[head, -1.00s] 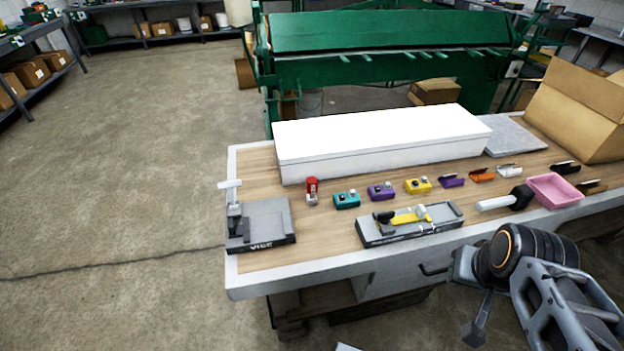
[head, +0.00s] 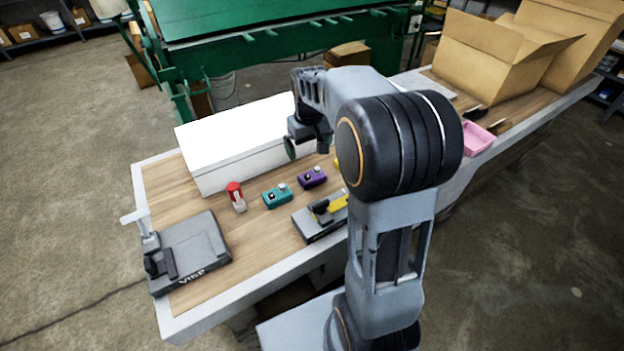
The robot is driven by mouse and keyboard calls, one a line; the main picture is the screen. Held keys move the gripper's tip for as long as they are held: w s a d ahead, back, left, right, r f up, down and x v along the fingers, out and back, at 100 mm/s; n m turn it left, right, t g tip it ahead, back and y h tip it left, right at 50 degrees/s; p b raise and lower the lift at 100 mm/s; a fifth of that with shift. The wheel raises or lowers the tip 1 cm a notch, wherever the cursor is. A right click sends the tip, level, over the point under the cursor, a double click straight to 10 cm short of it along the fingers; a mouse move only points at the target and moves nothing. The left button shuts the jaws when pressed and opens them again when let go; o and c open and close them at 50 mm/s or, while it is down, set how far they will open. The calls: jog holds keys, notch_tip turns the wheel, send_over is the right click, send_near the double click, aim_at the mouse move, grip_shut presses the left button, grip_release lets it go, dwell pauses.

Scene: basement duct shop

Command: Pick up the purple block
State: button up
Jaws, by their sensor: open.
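The purple block (head: 312,178) sits upright on the wooden bench top, with small dark and light parts on its upper face. It is just right of a teal block (head: 277,196) of similar shape. My gripper (head: 308,146) is at the end of my bent arm, above and behind the purple block, in front of the white box. It is open, small and dark in view, and apart from the block. Its fingers are hard to make out. A yellow block (head: 337,164) is mostly hidden behind my arm.
A long white box (head: 240,150) stands behind the blocks. A red-topped item (head: 236,196) is left of the teal block. A grey holder (head: 318,222) with a yellow tool lies in front. A vise (head: 190,252) is at left; a pink tray (head: 478,139) and cartons (head: 490,55) at right.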

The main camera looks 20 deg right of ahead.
jog(key=w+d+f, duration=0.2)
jog(key=w+f, duration=0.2)
send_over(312, 175)
jog(key=shift+g, duration=0.4)
jog(key=f, duration=0.7)
jog(key=shift+s+f, duration=0.15)
jog(key=shift+s, duration=0.1)
jog(key=shift+w+f+p, duration=0.15)
jog(key=shift+f+p, duration=0.25)
jog(key=shift+f, duration=2.6)
jog(key=c, duration=0.9)
